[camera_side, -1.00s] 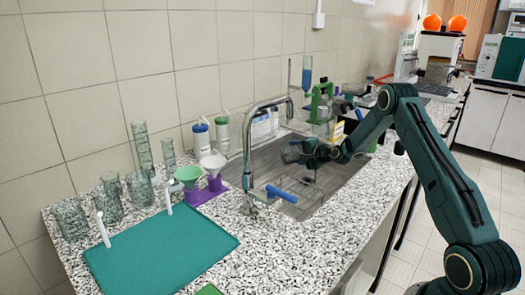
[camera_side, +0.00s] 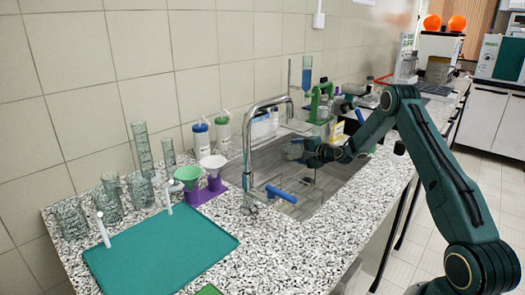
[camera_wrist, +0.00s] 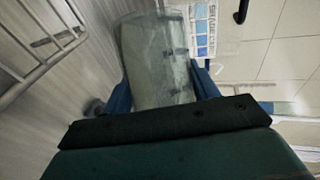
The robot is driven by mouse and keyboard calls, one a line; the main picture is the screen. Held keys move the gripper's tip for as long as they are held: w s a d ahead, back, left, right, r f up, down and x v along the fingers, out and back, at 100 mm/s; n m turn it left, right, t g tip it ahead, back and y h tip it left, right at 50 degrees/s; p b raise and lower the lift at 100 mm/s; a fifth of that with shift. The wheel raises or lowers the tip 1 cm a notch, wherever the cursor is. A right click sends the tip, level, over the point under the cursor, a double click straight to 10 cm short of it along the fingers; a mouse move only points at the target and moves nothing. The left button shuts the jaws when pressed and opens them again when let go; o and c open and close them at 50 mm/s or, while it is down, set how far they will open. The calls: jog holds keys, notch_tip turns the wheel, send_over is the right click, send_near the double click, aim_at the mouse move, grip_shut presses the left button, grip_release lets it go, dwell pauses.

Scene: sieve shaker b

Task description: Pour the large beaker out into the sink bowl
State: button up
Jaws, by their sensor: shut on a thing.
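My gripper (camera_side: 308,150) is shut on the large beaker (camera_side: 293,151), a clear glass vessel, and holds it above the sink bowl (camera_side: 342,176). In the wrist view the beaker (camera_wrist: 160,62) sits between the two blue fingers of my gripper (camera_wrist: 163,88). The beaker looks tipped well over onto its side in the side view, its far end pointing left. Whether any liquid is in it or running out, I cannot tell.
A wire rack (camera_wrist: 40,45) lies close by in the wrist view. Glassware (camera_side: 140,190), funnels (camera_side: 188,175) and a green mat (camera_side: 160,250) stand left, clear of my arm.

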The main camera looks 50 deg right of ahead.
jog(key=shift+s+d+r+m+t+y+p, duration=0.1)
jog(key=shift+d+r+m+t+y+p, duration=0.15)
jog(key=shift+r+m, duration=0.2)
jog(key=shift+s+d+r+m+t+y+p, duration=0.1)
jog(key=shift+d+r+m+t, duration=0.05)
jog(key=shift+r+m+t, duration=0.25)
dwell(1.4)
jog(key=shift+w+a+f+n+g+h, duration=0.15)
jog(key=shift+a+f+n+g+h, duration=0.2)
jog(key=shift+f+n, duration=0.2)
jog(key=shift+w+a+f+n+g+h, duration=0.15)
jog(key=shift+a+f+n+g, duration=0.1)
jog(key=shift+f+n+g, duration=0.2)
jog(key=shift+w+a+n+h, duration=0.15)
jog(key=shift+n+h, duration=0.1)
jog(key=shift+n, duration=0.1)
jog(key=shift+a, duration=0.15)
